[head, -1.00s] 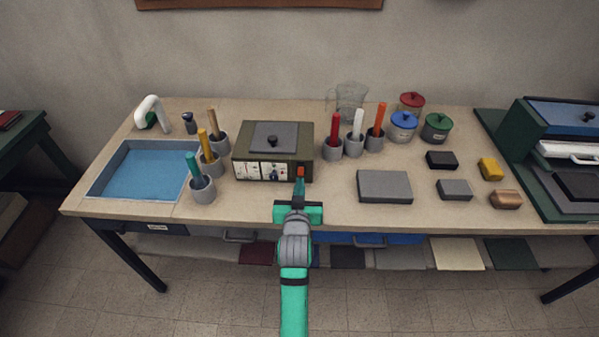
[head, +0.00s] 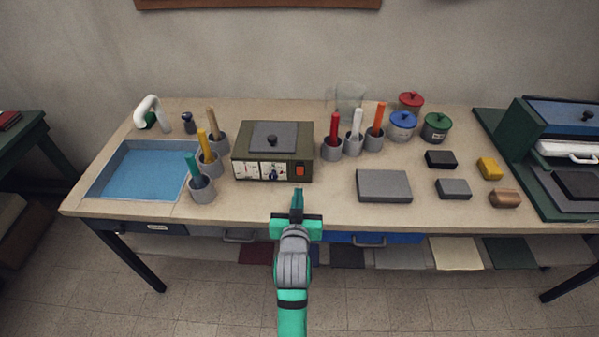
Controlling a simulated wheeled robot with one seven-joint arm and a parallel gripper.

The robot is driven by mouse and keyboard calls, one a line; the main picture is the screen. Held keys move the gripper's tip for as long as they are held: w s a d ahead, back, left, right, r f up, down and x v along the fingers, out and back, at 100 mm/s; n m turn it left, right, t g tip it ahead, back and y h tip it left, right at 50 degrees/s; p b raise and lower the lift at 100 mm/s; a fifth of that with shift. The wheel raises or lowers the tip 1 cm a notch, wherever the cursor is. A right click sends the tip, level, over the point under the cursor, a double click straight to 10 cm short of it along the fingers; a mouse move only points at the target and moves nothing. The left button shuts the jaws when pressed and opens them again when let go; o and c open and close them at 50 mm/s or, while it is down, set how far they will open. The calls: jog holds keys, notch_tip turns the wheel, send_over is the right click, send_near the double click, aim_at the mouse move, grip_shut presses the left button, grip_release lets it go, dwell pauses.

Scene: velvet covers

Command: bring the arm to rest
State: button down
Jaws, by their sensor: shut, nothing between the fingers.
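My gripper (head: 297,192) is at the front edge of the workbench (head: 335,208), in the lower middle of the head view. The teal and grey arm reaches up from the bottom of the view. A gap of bare bench shows between the fingertips and the box.
Holders with coloured handles stand at both sides of the box. A water basin (head: 143,172) is at the left. A grey slab (head: 384,186), small blocks (head: 454,188) and lidded jars (head: 403,126) are at the right. A green press (head: 555,160) stands at far right.

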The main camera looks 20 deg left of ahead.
dwell(0.3)
jog(key=s+d+f+m+h, duration=0.1)
jog(key=s+d+f, duration=0.45)
jog(key=s, duration=0.35)
jog(key=s+d+f+h, duration=0.1)
jog(key=s+d+f, duration=0.45)
jog(key=s, duration=0.25)
jog(key=s+d+r, duration=0.1)
jog(key=s+d, duration=0.1)
jog(key=s, duration=0.5)
jog(key=s+d+r+m+h, duration=0.1)
jog(key=s+d+r, duration=0.1)
jog(key=s, duration=0.6)
jog(key=s+d+r+m+h, duration=0.1)
jog(key=s+d, duration=0.2)
jog(key=s, duration=0.5)
jog(key=shift+r+t, duration=0.25)
jog(key=shift+t, duration=0.15)
jog(key=shift+d, duration=0.15)
